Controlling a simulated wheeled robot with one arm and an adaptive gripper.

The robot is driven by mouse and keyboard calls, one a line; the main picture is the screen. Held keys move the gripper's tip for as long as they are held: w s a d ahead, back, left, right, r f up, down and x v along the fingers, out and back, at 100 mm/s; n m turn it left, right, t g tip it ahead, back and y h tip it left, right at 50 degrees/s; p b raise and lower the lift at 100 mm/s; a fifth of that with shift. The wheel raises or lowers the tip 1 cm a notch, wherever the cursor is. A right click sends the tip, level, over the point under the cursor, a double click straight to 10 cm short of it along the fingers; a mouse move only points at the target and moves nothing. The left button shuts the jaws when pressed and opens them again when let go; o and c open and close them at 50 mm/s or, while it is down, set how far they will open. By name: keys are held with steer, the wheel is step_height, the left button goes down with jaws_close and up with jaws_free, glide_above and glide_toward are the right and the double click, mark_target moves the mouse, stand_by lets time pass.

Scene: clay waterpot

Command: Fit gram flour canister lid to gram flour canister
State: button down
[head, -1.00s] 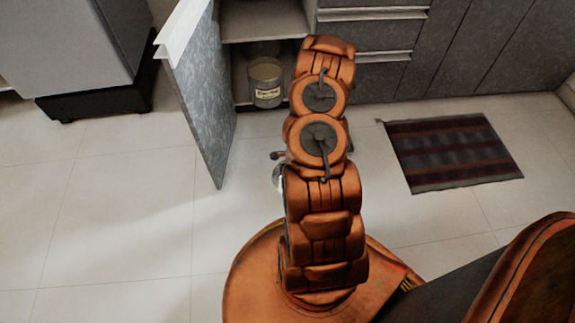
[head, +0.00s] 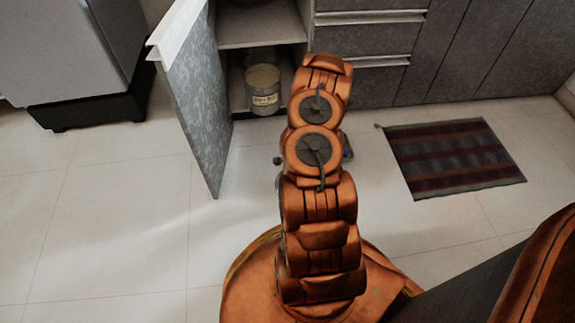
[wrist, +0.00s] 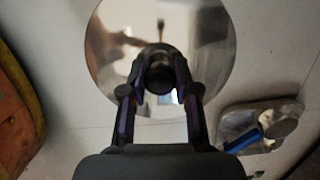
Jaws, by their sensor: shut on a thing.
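The gram flour canister (head: 263,90) stands upright on the floor of the open cabinet in the head view. It is a grey cylinder with a pale label, and its top looks tan and uncovered. The lid (wrist: 105,45) is a shiny round metal disc in the wrist view. My gripper (wrist: 160,78) is shut on the dark knob at the lid's middle. In the head view my arm hides the gripper and the lid. The lid is out in front of the cabinet, apart from the canister.
The cabinet door (head: 192,95) stands open left of the canister. A shelf (head: 260,30) is above it. A clear tray-like item with a blue piece (wrist: 243,139) lies right of the lid in the wrist view. A striped mat (head: 455,157) is at right. The left floor is clear.

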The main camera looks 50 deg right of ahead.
steer(key=w+d+b, duration=0.1)
steer(key=w, duration=0.2)
steer(key=w+d+f+b, duration=0.1)
steer(key=w+d, duration=0.1)
steer(key=w, duration=0.1)
steer(key=w+d+b, duration=0.1)
steer(key=w+d, duration=0.1)
steer(key=w, duration=0.2)
steer(key=shift+d+f, duration=0.15)
steer(key=shift+w+d+f+b, duration=0.15)
steer(key=shift+w+f+b, duration=0.05)
steer(key=shift+f+b, duration=0.9)
steer(key=shift+f, duration=0.35)
steer(key=shift+w+f, duration=0.1)
steer(key=c, duration=0.9)
jaws_free()
steer(key=shift+f, duration=0.1)
steer(key=shift+o, duration=0.2)
steer(key=shift+f, duration=0.1)
